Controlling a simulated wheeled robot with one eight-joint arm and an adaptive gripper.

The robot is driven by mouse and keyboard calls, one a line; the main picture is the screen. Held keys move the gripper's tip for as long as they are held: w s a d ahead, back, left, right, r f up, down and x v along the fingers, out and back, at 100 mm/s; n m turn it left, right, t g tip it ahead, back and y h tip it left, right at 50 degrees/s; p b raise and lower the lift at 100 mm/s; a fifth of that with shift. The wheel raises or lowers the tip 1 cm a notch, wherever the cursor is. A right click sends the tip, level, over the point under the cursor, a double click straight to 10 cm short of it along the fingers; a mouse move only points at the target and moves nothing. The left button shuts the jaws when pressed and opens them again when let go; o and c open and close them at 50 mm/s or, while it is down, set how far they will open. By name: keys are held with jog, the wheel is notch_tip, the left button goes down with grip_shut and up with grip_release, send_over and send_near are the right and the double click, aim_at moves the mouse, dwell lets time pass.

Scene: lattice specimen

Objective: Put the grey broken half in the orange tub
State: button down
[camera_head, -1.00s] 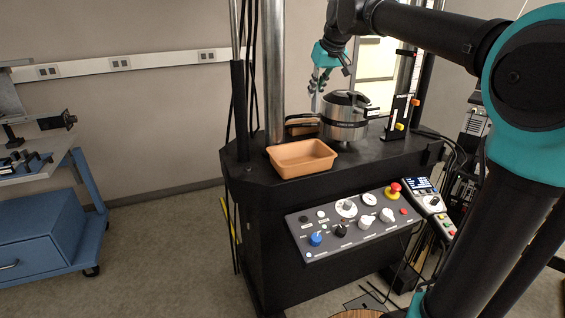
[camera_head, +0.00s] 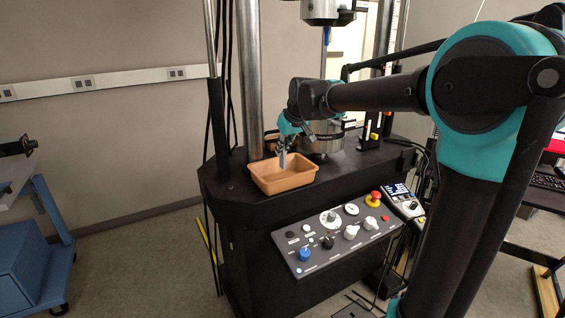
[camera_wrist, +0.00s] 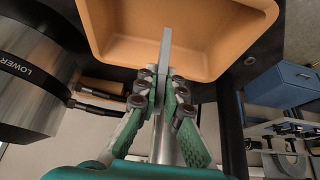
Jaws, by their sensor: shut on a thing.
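The orange tub (camera_head: 286,187) stands on the black machine table, near its front left corner. It also fills the top of the wrist view (camera_wrist: 105,40). My gripper (camera_head: 282,152) is at the tub's back edge in the head view. In the wrist view my gripper (camera_wrist: 160,84) is shut on a slim grey bar, the grey broken half (camera_wrist: 165,48). The bar's far end overlaps the tub's inside in the wrist view. I cannot tell its height above the tub floor. In the head view the piece is small and hard to separate from my fingers.
A steel cylinder marked LOWER (camera_wrist: 30,80) stands close beside my gripper. A steel column (camera_head: 249,80) rises behind the tub. A control panel (camera_head: 335,232) with knobs and a red button is on the machine's front. A blue cabinet (camera_head: 28,270) stands at the left.

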aim_at(285, 157)
jog(key=shift+f, duration=2.4)
jog(key=shift+f, duration=0.15)
jog(key=c, duration=1.6)
grip_release()
jog(key=shift+c, duration=0.2)
jog(key=v, duration=1.2)
jog(key=s+d+f+m+h, duration=0.1)
jog(key=s+d+f+m, duration=0.1)
jog(key=s+d+f, duration=0.35)
jog(key=s+d+f+m+h, duration=0.1)
jog(key=s+d+f, duration=0.1)
jog(key=d+f, duration=0.6)
jog(key=s+d+f+m, duration=0.2)
jog(key=s+d+f, duration=0.2)
jog(key=s+f, duration=0.3)
jog(key=s+d+f+m+h, duration=0.1)
jog(key=s+d+f, duration=0.3)
jog(key=s+f, duration=0.4)
jog(key=shift+s+d+f+m+g, duration=0.15)
jog(key=shift+d+f+m+g, duration=0.25)
